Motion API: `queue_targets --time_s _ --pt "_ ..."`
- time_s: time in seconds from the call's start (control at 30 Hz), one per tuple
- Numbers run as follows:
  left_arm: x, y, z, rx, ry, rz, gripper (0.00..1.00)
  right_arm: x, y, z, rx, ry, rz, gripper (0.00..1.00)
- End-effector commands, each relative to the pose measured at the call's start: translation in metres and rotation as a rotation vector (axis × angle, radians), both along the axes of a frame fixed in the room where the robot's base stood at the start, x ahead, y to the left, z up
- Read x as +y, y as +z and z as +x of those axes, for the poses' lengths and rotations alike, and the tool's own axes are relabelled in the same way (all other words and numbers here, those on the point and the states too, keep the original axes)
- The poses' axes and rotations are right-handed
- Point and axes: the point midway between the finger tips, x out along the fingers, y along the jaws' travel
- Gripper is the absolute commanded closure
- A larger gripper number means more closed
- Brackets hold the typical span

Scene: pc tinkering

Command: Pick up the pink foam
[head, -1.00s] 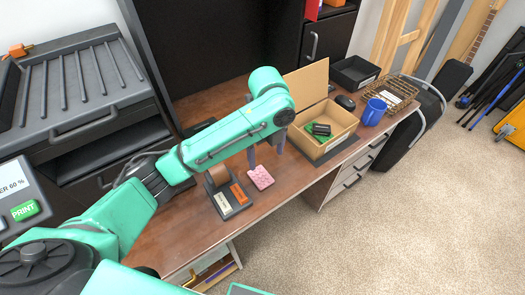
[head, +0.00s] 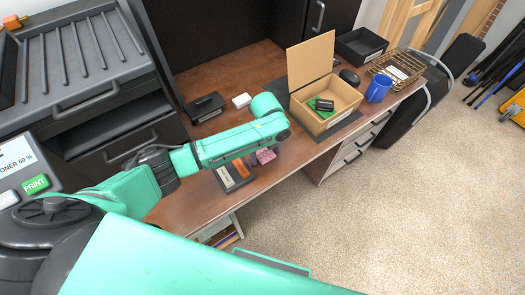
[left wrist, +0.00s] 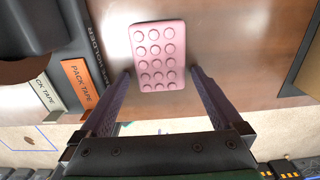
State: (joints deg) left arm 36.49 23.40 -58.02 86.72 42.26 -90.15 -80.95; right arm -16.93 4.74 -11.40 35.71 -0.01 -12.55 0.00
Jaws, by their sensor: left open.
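The pink foam (head: 266,156) is a small bumpy slab lying on the brown desk (head: 190,205). My left arm partly covers it in the head view. In the left wrist view the pink foam (left wrist: 157,55) lies flat, with rows of round bumps showing. My left gripper (left wrist: 160,73) is open and empty, its two fingers apart with the foam ahead of and between the tips. I cannot tell how far the tips are above the desk. My right gripper is not in view.
A dark tape holder (head: 236,177) with labels stands just left of the foam. An open cardboard box (head: 346,97), blue mug (head: 379,88), black tray (head: 361,46) and wire basket (head: 397,65) are farther right.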

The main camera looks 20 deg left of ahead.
Motion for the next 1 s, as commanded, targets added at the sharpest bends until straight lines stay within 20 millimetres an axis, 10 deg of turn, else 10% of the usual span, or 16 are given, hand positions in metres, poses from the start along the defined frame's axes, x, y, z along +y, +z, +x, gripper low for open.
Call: queue_targets --time_s 0.1,0.3,0.73,1.0 --pt "0.0 0.0 0.0 -0.001 0.0 -0.001 0.04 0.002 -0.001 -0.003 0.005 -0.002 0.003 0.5" --pt "0.0 0.001 0.0 -0.001 0.0 -0.001 0.76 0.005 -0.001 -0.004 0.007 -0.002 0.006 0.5" --pt "-0.001 0.019 0.001 -0.003 0.0 -0.003 0.76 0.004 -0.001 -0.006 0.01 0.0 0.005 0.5" --pt "-0.001 0.11 0.002 -0.009 -0.002 -0.003 0.76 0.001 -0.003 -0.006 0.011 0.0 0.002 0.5"
